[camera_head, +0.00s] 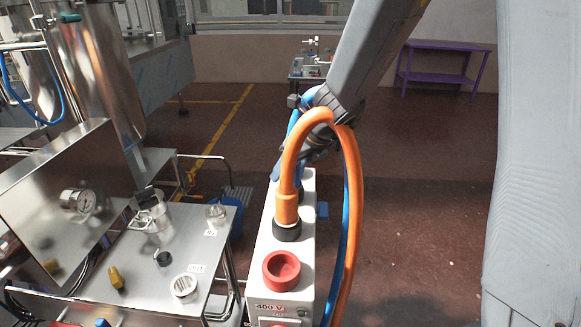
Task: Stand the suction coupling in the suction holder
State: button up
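My arm reaches down from the top, and my gripper (306,148) is at its dark lower end, behind the orange hose and above the far end of the white box. Its fingers are mostly hidden, so I cannot tell whether they are open or hold anything. Something blue shows beside it, partly covered by the hose. On the steel table a clear round fitting (216,213) and a white ring-shaped fitting (184,287) each sit by a small label too small to read. I cannot tell which thing is the suction coupling or the suction holder.
The white box (279,250), marked 400 V, carries a thick orange hose (350,200) and a red round socket (281,268). The steel table (150,245) also holds a clear cylindrical part (157,222) and a brass-coloured piece (116,278). Open floor (420,220) lies to the right.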

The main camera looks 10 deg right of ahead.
jog(key=p+v, duration=0.3)
jog(key=v, duration=0.5)
jog(key=s+d+f+n+g+h, duration=0.1)
jog(key=s+d+f+n+g, duration=0.1)
jog(key=s+n, duration=0.7)
jog(key=s+d+f+n+g+h, duration=0.2)
jog(key=s+d+f+n, duration=0.3)
jog(key=n, duration=1.5)
jog(key=shift+s+d+h, duration=0.3)
jog(key=shift+s+d, duration=0.9)
jog(key=shift+s, duration=0.85)
